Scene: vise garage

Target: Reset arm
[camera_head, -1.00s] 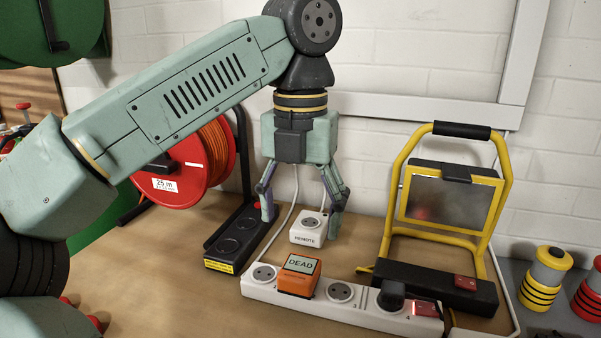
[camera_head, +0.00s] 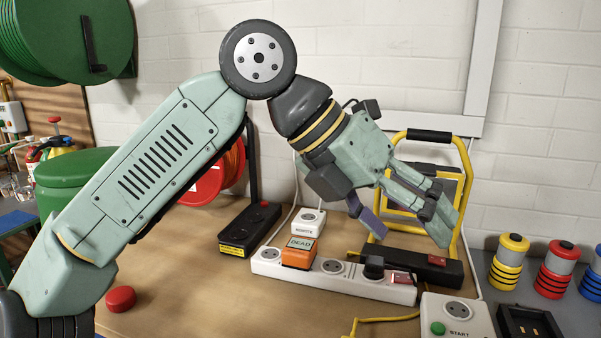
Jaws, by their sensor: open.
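My gripper (camera_head: 405,232) is raised above the right part of the workbench, tilted down to the right. Its fingers are spread and nothing is between them. It overlaps the yellow-framed work light (camera_head: 465,200) in the picture and hides part of its lamp. My arm crosses the view from the lower left and bends at the top.
A white power strip (camera_head: 268,263) with an orange plug marked DEAD (camera_head: 299,252) lies below the gripper. Behind it are a white REMOTE socket (camera_head: 308,222) and a black socket block (camera_head: 248,228). A START box (camera_head: 455,318) stands front right. A red button (camera_head: 121,298) sits at left.

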